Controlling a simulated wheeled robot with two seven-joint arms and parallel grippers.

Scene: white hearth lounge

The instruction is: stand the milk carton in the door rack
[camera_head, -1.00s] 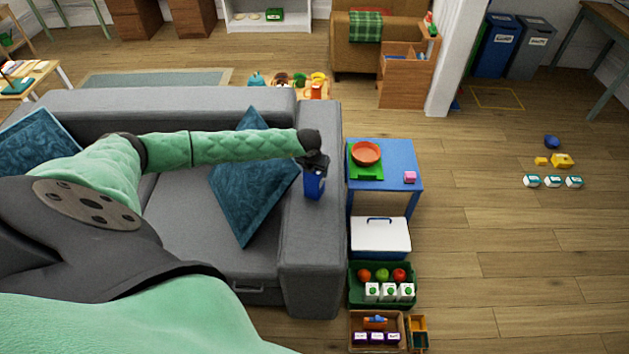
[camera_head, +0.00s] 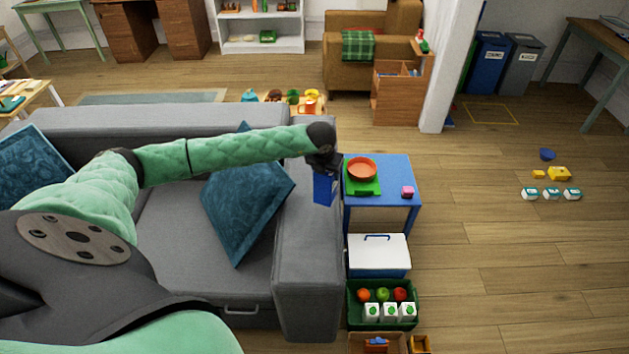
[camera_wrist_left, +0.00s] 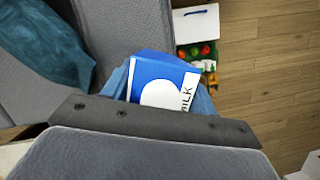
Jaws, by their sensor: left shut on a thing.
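The blue milk carton (camera_head: 324,189) with a white patch is held in my left gripper (camera_head: 323,170), over the sofa's right armrest near the blue table. In the left wrist view the carton (camera_wrist_left: 160,82) fills the space beyond the gripper, with "MILK" lettering on its white part. My left gripper is shut on it. How far the carton is above the armrest is hard to tell. I cannot make out a door rack in these frames. My right gripper is not in view.
The blue table (camera_head: 402,171) beside the armrest holds a green tray, an orange bowl and a pink block. A white cooler box (camera_head: 378,256) and a green crate (camera_head: 352,313) stand in front of it. The grey sofa (camera_head: 306,280) lies under my arm. Floor at right is mostly clear.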

